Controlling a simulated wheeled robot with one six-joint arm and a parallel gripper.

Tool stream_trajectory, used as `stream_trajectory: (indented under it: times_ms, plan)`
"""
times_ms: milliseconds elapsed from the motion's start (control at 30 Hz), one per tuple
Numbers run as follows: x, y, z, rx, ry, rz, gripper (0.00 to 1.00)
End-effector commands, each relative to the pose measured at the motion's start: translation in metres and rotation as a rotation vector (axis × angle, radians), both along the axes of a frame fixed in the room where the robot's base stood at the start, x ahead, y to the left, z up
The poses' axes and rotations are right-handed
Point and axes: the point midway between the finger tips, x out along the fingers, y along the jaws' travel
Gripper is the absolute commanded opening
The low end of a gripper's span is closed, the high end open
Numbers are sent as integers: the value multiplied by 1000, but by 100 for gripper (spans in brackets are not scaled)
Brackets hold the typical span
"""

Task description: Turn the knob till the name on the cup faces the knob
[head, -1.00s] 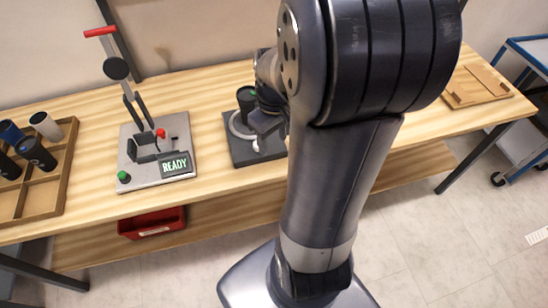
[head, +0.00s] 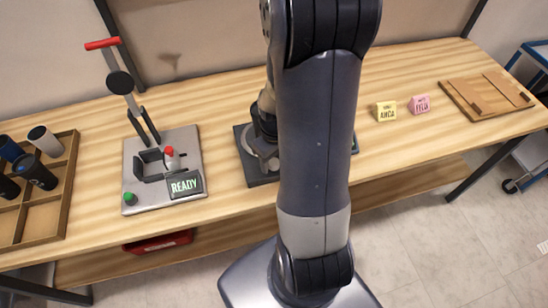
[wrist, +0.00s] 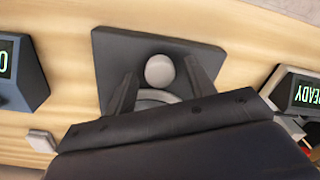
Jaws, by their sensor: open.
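The round pale knob (wrist: 160,71) sits on the dark square base (wrist: 112,50) in the wrist view. My gripper (wrist: 163,82) is open, with one finger on each side of the knob; I cannot tell whether either finger touches it. Part of a grey ring (wrist: 150,98) shows behind the knob, mostly covered by the gripper body.
Left of the base stands a lever fixture (head: 165,148) with a READY display (head: 185,184). A wooden tray (head: 72,165) with several cups is at far left. Yellow (head: 386,111) and pink (head: 420,104) name blocks and a wooden board (head: 455,98) lie to the right.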

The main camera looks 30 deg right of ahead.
Motion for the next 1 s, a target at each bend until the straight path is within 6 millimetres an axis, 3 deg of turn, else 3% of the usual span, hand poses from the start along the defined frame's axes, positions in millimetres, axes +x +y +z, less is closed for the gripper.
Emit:
stream_trajectory:
  times_ms: [167,700,1000]
  plan:
    - [0,0,0,0,0,0,51]
    - [0,0,0,0,0,0,8]
    - [0,0,0,0,-1,-38,7]
